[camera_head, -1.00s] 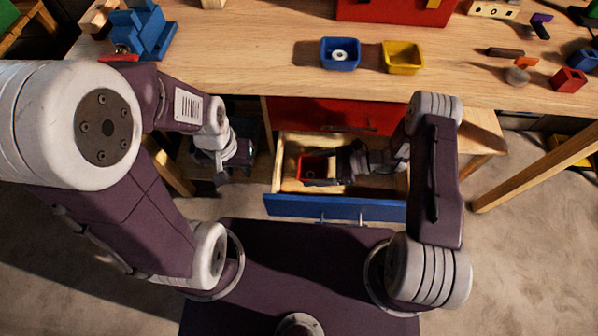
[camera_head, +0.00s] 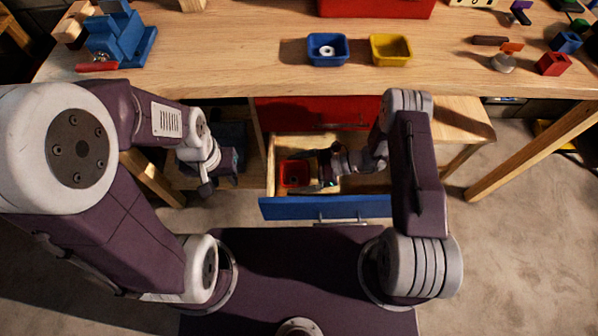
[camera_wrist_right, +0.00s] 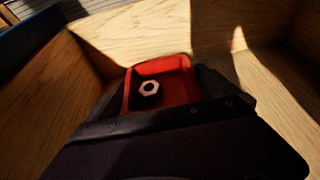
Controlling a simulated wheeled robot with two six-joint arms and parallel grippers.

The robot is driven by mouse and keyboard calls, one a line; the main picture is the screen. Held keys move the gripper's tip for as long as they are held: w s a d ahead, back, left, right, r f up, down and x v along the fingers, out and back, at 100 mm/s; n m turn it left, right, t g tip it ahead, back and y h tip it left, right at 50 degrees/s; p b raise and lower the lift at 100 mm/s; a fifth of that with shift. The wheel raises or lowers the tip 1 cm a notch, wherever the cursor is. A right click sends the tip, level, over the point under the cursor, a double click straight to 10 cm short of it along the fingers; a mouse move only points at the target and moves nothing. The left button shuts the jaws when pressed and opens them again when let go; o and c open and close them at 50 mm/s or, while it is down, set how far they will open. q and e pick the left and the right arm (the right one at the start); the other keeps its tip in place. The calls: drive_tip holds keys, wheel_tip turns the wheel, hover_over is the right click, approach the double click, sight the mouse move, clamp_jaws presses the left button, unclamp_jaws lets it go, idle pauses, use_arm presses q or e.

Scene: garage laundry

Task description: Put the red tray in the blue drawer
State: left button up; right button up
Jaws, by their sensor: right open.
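The red tray (camera_head: 295,174) sits inside the open blue drawer (camera_head: 325,207), toward the left of its wooden interior. In the right wrist view the tray (camera_wrist_right: 172,68) holds a pale hex nut (camera_wrist_right: 149,88). My right gripper (camera_head: 322,171) is open, low in the drawer at the tray's right side. In the wrist view its dark fingers (camera_wrist_right: 166,100) show on either side of the tray's near part; contact cannot be told. My left gripper (camera_head: 206,186) hangs left of the drawer, away from the tray; its jaws are too small to read.
A shut red drawer (camera_head: 318,113) is above the blue one, under the wooden bench (camera_head: 240,70). On the bench are a blue bin (camera_head: 327,51) with a ring-like part in it, a yellow bin (camera_head: 391,49), a blue vise-like object (camera_head: 118,38) and several small parts at right.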

drive_tip(key=p+v, duration=0.1)
drive_tip(key=v, duration=1.1)
drive_tip(key=shift+d+r, duration=0.1)
